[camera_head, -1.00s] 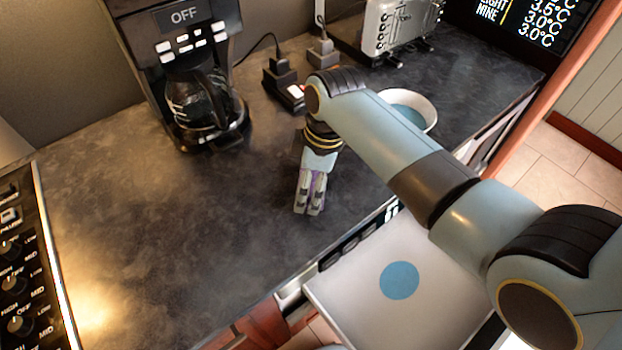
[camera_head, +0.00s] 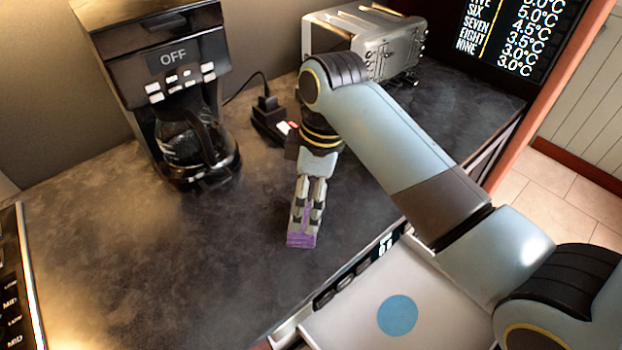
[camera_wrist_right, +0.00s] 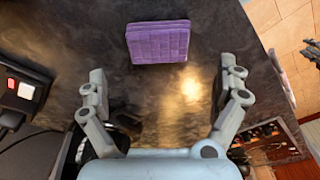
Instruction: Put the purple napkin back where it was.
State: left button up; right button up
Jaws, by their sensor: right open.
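The purple napkin (camera_head: 302,240) lies folded on the dark countertop, near its front edge. In the right wrist view the napkin (camera_wrist_right: 157,42) is a small checked rectangle, lying beyond the fingertips and apart from them. My right gripper (camera_head: 306,222) points down at the napkin in the head view, its fingers covering part of it. In the wrist view the right gripper (camera_wrist_right: 162,82) has its fingers spread wide with nothing between them. My left gripper is not in view.
An open drawer (camera_head: 345,325) with a blue disc (camera_head: 397,316) sits below the counter's front edge. A coffee maker (camera_head: 165,85) stands at the back left, a toaster (camera_head: 370,45) at the back right, and a power strip (camera_head: 272,125) between them. The counter's left middle is clear.

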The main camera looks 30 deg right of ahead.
jog(key=shift+s+d+r, duration=0.1)
jog(key=shift+d+r, duration=0.1)
jog(key=shift+r, duration=0.95)
jog(key=shift+s+d+r, duration=0.1)
jog(key=shift+d+r, duration=0.05)
jog(key=shift+r, duration=0.95)
